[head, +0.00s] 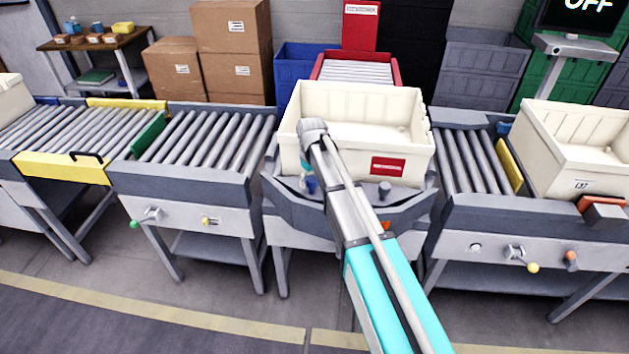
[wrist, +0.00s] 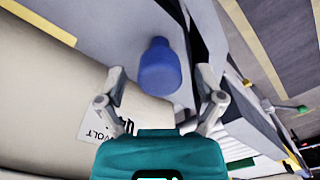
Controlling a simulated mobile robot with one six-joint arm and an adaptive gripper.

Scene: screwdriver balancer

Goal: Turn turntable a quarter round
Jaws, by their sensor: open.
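The turntable (head: 415,206) is a dark grey platform in the middle of the conveyor line. A cream tote (head: 345,168) with a red label sits on it. A blue peg (head: 312,187) stands at the turntable's front left, and a dark grey peg (head: 384,188) at its front right. My gripper (head: 306,173) points down beside the tote's left front corner, partly hidden by my arm. In the wrist view, its two fingers (wrist: 160,88) are open and apart, with the blue peg (wrist: 160,62) showing between and beyond their tips. I cannot tell whether they touch it.
Roller conveyors flank the turntable on the left (head: 205,140) and right (head: 468,160). Another cream tote (head: 580,150) stands on the right conveyor. A red-framed roller lane (head: 355,70) lies behind. The tote's wall (wrist: 50,90) is close to my fingers.

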